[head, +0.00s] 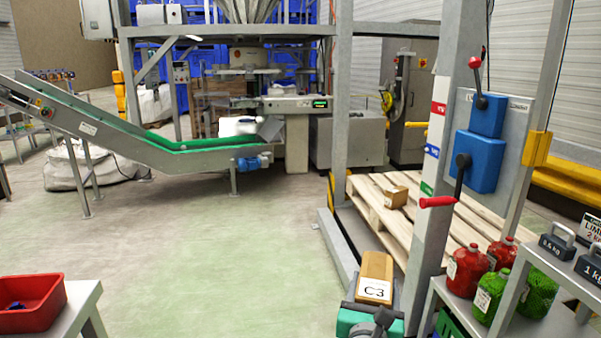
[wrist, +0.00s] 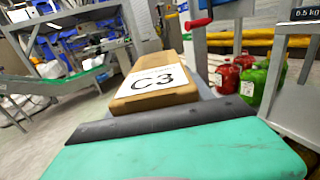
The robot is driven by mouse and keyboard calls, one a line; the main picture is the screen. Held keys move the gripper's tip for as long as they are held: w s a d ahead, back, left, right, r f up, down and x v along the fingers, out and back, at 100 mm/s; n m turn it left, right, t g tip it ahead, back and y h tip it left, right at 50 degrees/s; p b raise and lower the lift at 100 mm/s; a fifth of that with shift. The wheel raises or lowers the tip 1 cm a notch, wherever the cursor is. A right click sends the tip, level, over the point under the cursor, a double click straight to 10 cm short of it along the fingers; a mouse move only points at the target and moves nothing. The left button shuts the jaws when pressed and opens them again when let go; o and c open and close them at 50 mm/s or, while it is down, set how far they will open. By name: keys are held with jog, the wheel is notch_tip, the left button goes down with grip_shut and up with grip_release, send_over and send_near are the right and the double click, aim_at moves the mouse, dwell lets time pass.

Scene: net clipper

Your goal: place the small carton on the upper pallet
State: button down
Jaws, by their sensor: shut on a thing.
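A brown carton with a white C3 label (head: 376,270) is held by my gripper (head: 370,308) at the bottom centre of the head view. The carton also fills the middle of the wrist view (wrist: 130,106), beyond the green finger pad (wrist: 180,152). My gripper is shut on it; the near finger hides the carton's lower end. A light wooden pallet (head: 372,205) lies behind and to the right of the carton, partly hidden by a grey post. Another small brown carton (head: 396,196) sits on the pallet. The held carton appears in front of the pallet's near edge.
The grey post (head: 437,150) with blue switch boxes (head: 480,150) and red-handled levers stands close right. Red bottles (head: 466,270), green bottles (head: 492,295) and weights fill a rack at lower right. A red bin (head: 30,302) is at lower left. Open floor lies left.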

jog(key=w+r+p, duration=0.1)
jog(key=r+p, duration=0.2)
jog(key=p, duration=0.3)
jog(key=r+p, duration=0.3)
jog(key=p, duration=0.3)
jog(key=w+r+p, duration=0.1)
jog(key=r+p, duration=0.3)
jog(key=p, duration=0.2)
jog(key=shift+w, duration=0.35)
jog(key=r+p, duration=0.1)
jog(key=p, duration=0.2)
jog(key=shift+w+r+p, duration=0.1)
jog(key=shift+p, duration=0.2)
jog(key=shift+d+p, duration=0.1)
jog(key=shift+p, duration=0.55)
